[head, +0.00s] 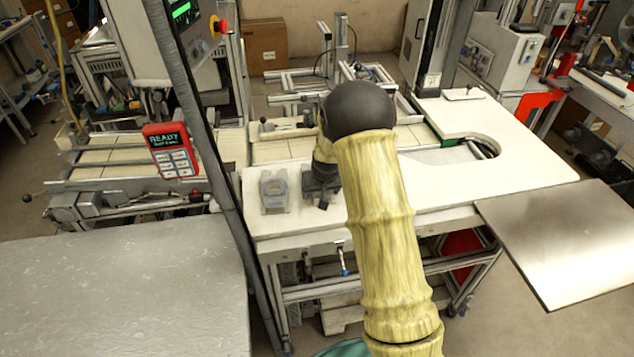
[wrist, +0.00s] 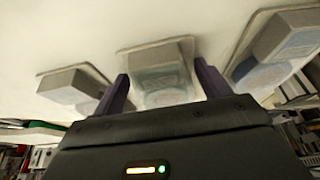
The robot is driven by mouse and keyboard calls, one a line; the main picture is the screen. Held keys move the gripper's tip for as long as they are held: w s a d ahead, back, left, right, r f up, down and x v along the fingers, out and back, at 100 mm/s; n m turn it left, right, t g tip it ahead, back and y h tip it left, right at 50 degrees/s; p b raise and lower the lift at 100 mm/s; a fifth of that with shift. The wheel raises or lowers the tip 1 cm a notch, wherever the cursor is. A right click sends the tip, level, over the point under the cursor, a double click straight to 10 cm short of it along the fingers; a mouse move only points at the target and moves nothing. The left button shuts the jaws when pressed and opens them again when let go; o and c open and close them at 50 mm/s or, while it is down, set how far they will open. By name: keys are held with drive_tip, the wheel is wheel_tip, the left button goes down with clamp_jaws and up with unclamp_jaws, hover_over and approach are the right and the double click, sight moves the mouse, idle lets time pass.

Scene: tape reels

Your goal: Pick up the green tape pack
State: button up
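Three clear-wrapped packs with grey blocks lie on the white table in the wrist view: a middle pack (wrist: 158,72) with a faint blue-green tint, a left pack (wrist: 75,88) and a right pack (wrist: 278,48), both with bluish round parts. I cannot tell surely which is the green tape pack. My gripper (wrist: 161,72) is open, its two purple fingers on either side of the middle pack; contact cannot be told. In the head view one pack (head: 274,191) lies left of my gripper (head: 322,204). My arm hides the table behind it, and the other packs are not clear there.
The white table (head: 450,130) has free room to the right and a rounded cutout. A red-framed keypad (head: 172,150) and a dark post stand at the left. A grey metal sheet (head: 560,240) adjoins the table's right edge.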

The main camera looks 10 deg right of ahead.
wheel_tip(320, 180, up, 10)
drive_tip(key=b, duration=0.2)
idle(0.5)
drive_tip(key=shift+r, duration=0.1)
idle(0.3)
